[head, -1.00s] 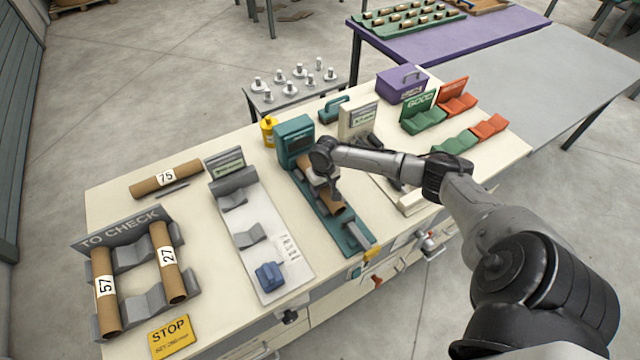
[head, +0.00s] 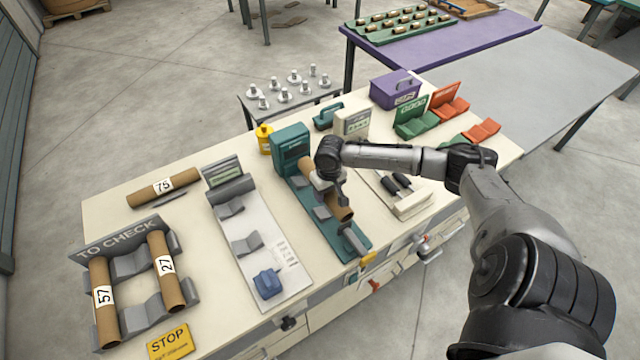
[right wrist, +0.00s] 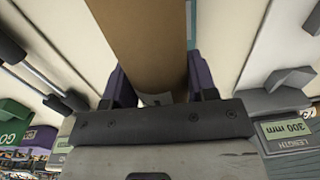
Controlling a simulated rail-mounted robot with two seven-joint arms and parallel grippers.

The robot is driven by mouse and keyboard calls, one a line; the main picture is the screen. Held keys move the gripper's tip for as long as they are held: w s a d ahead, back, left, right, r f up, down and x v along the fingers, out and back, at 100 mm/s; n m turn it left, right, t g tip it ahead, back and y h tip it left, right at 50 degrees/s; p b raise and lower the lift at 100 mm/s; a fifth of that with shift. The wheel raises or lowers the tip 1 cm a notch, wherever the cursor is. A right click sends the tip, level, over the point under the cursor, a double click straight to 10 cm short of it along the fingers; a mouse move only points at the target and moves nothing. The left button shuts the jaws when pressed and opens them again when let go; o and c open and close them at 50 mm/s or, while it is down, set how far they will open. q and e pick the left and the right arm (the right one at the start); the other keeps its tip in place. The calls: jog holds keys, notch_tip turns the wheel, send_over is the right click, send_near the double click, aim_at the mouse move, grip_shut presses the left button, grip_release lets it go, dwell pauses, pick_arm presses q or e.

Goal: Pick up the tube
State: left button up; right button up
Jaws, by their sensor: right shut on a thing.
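A brown cardboard tube (head: 341,208) lies along the teal fixture (head: 361,246) in the middle of the bench. My right gripper (head: 330,187) comes down on it from above and is shut around its middle. In the right wrist view the tube (right wrist: 145,40) runs between the two dark purple fingers of the gripper (right wrist: 160,88). The arm hides part of the tube, and I cannot tell whether it is clear of its rests. My left gripper is not in view.
Tubes 57 (head: 105,310) and 27 (head: 168,275) rest in the TO CHECK rack at left, with tube 75 (head: 163,187) behind. A grey length gauge (head: 270,250) stands left of the fixture. Green (head: 415,128) and red (head: 450,108) cradles stand at right.

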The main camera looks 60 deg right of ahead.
jog(key=s+a, duration=0.2)
jog(key=s, duration=0.2)
jog(key=s+a+p, duration=0.1)
jog(key=s+a, duration=0.1)
jog(key=s, duration=0.2)
jog(key=s+a, duration=0.3)
jog(key=s, duration=0.1)
jog(key=shift+s+p, duration=0.3)
jog(key=shift+s, duration=0.05)
jog(key=shift+s+a+r+p, duration=0.15)
jog(key=shift+s+a+p, duration=0.1)
jog(key=shift+s+p, duration=0.1)
jog(key=shift+s+a+r+p, duration=0.15)
jog(key=shift+s+p, duration=0.1)
jog(key=shift+p, duration=0.35)
